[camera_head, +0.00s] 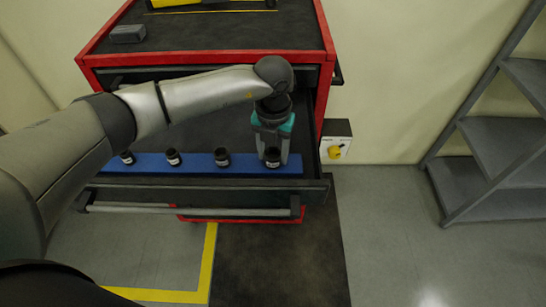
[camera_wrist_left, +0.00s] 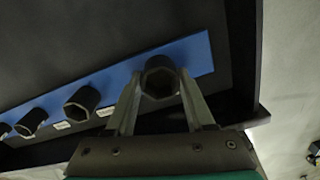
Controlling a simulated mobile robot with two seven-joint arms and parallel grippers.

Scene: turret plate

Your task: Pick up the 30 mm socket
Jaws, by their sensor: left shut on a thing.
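Several dark sockets stand in a row on a blue strip (camera_head: 195,166) in the open drawer. They look larger toward the right; size markings are too small to read. The rightmost socket (camera_head: 273,161), the largest, is between the fingers of my left gripper (camera_head: 272,157), which points down and is shut on it. In the left wrist view the same socket (camera_wrist_left: 159,80) shows its hexagonal opening, with a finger on each side. It appears still at the strip; a lift cannot be seen. The neighbouring socket (camera_head: 222,157) stands apart to the left. My right gripper is out of view.
The red tool cabinet (camera_head: 322,28) has its drawer front (camera_head: 200,187) and handle (camera_head: 185,208) nearest me. The drawer's right wall is close beside the gripper. A grey box (camera_head: 128,34) lies on top. A grey shelf (camera_head: 490,150) stands at the right.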

